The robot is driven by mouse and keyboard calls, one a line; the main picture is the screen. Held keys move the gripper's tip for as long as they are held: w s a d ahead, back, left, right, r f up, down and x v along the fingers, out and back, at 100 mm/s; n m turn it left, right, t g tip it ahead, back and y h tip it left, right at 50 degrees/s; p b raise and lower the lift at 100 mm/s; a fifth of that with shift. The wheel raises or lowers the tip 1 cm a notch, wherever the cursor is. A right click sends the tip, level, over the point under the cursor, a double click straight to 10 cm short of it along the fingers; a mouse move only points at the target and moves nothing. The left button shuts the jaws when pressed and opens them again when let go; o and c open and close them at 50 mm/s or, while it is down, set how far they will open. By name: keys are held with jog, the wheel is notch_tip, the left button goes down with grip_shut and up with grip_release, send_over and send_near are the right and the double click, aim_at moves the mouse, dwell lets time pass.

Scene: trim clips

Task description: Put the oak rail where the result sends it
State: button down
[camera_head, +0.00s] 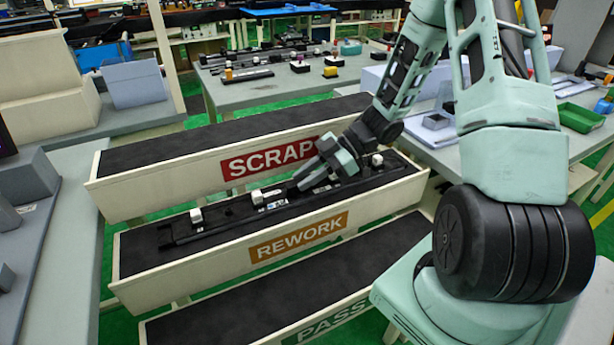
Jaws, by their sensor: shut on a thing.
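A long dark rail, which I take for the oak rail (217,227), lies lengthwise in the REWORK tray (215,268). It looks black here, and no oak colour shows. Several small white and dark clips sit along it, with a white one (196,215) near its left end and another (377,160) near its right end. My gripper (308,179) is shut on the rail right of its middle, low in the tray. The fingers hide part of the rail. I cannot tell whether the rail fully rests on the tray floor.
The SCRAP tray (195,182) stands behind and the PASS tray (300,325) in front; both look empty where visible. A table (240,90) behind holds loose parts. Grey benches flank the trays, with a green bin (580,118) at the right. My arm hides part of the right side.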

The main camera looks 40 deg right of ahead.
jog(key=c, duration=1.2)
grip_release()
jog(key=shift+c, duration=0.2)
jog(key=shift+d, duration=0.1)
jog(key=v, duration=1.2)
